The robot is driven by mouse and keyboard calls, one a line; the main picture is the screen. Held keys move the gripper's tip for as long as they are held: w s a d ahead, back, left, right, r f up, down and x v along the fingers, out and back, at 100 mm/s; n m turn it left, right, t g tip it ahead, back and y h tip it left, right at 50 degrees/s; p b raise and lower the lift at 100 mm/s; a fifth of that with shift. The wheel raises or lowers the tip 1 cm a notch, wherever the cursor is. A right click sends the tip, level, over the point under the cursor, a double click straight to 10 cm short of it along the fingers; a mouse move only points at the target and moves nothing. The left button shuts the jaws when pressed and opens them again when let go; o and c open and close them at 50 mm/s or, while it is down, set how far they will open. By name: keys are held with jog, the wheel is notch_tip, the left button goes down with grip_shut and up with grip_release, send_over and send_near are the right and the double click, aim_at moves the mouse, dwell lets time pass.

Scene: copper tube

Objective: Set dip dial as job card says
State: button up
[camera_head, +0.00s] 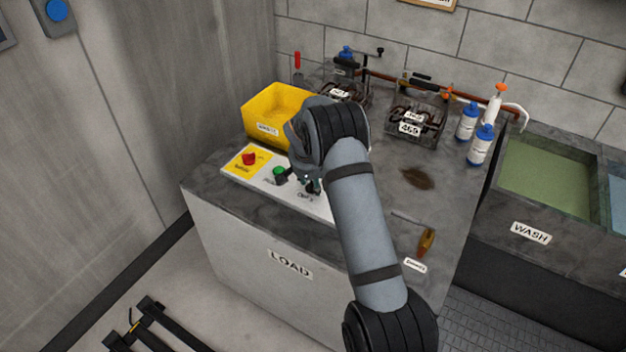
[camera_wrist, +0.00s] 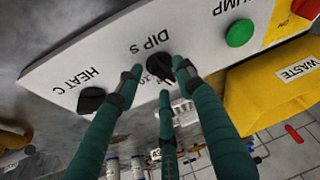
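The DIP S dial (camera_wrist: 160,73) is a black knob on the white control panel (camera_wrist: 105,62); its pointer setting is not readable. My gripper (camera_wrist: 158,68) has dark green fingers spread around this dial, with a small gap at the left finger. Contact at the right finger is unclear. A third finger stands below the dial and covers part of its scale. In the head view my gripper (camera_head: 312,186) is over the panel (camera_head: 290,192), and my wrist hides much of it. No job card text is readable; a framed sheet (camera_head: 428,2) on the wall is cut off.
The HEAT C dial (camera_wrist: 91,99) and the green pump button (camera_wrist: 239,32) flank the DIP dial. A red stop knob (camera_head: 249,158) is at the panel's left end. The yellow waste bin (camera_head: 262,112) stands close behind. Racks and bottles (camera_head: 480,145) are farther back.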

jog(key=shift+f, duration=0.1)
jog(key=shift+c, duration=1.1)
jog(key=c, duration=0.7)
grip_shut()
